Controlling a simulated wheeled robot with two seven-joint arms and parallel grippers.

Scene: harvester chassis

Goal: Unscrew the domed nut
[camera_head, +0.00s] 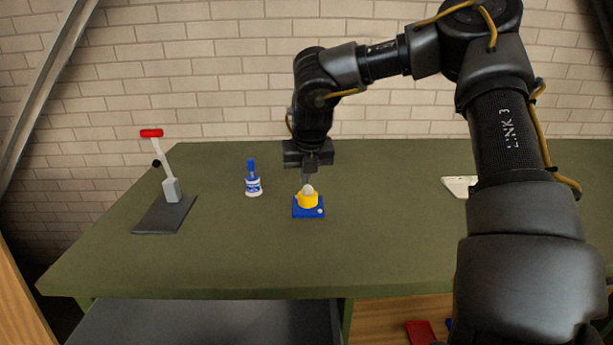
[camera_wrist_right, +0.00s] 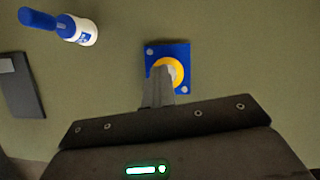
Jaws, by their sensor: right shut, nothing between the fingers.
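The domed nut (camera_head: 308,190) is a small pale grey-white dome on top of a yellow round part (camera_head: 308,202). The yellow part sits on a blue square base plate (camera_head: 301,213) on the green table. In the right wrist view the nut (camera_wrist_right: 172,70) is partly hidden by the fingers, inside the yellow ring (camera_wrist_right: 157,67) on the blue plate (camera_wrist_right: 181,51). My right gripper (camera_head: 306,182) points down at the nut from above, with its fingers shut and empty. Its fingertips (camera_wrist_right: 166,84) overlap the nut's edge; I cannot tell whether they touch it. My left gripper is not in view.
A blue-and-white bottle (camera_head: 253,183) stands left of the blue plate. Farther left is a lever with a red handle (camera_head: 151,133) on a dark base plate (camera_head: 163,216). A white object (camera_head: 460,186) lies at right, partly behind my arm. The table (camera_head: 225,260) is clear in front.

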